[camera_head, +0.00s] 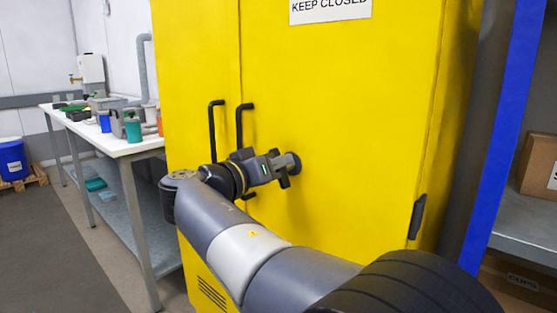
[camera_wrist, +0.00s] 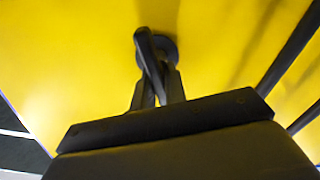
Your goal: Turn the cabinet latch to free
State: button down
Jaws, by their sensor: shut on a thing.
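The yellow cabinet (camera_head: 330,90) stands in front of me with its doors closed. Its latch is a dark grey round-based handle (camera_head: 291,163) on the right door, right of the two black pull handles (camera_head: 240,125). My gripper (camera_head: 277,167) is at the latch, its fingers shut on the latch's lever. In the wrist view the dark latch (camera_wrist: 151,55) shows near the top middle, with its slightly tilted lever between my fingertips (camera_wrist: 158,82). The fingers hide part of the lever.
A white workbench (camera_head: 125,145) with bottles and containers stands to the left. A blue post (camera_head: 505,130) and a shelf with cardboard boxes (camera_head: 541,165) are close on the right. A black fitting (camera_head: 417,216) sticks out low on the cabinet's right side. Open floor lies at left.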

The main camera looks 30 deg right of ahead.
jog(key=n+p, duration=0.1)
jog(key=n, duration=0.2)
jog(key=shift+w+n+p, duration=0.15)
jog(key=shift+n+p, duration=0.15)
jog(key=shift+n, duration=0.1)
jog(key=n+p, duration=0.1)
jog(key=n, duration=0.1)
jog(key=n+p, duration=0.1)
jog(key=shift+w+a+f+n, duration=0.1)
jog(key=shift+w+n, duration=0.05)
jog(key=shift+n, duration=0.25)
jog(key=n+p, duration=0.2)
jog(key=n, duration=0.1)
jog(key=shift+f, duration=0.2)
jog(key=shift+f+n+p, duration=0.2)
jog(key=shift+n+p, duration=0.7)
jog(key=shift+n, duration=0.2)
jog(key=shift+f, duration=0.1)
jog(key=c, duration=1.4)
grip_release()
jog(key=shift+c, duration=0.2)
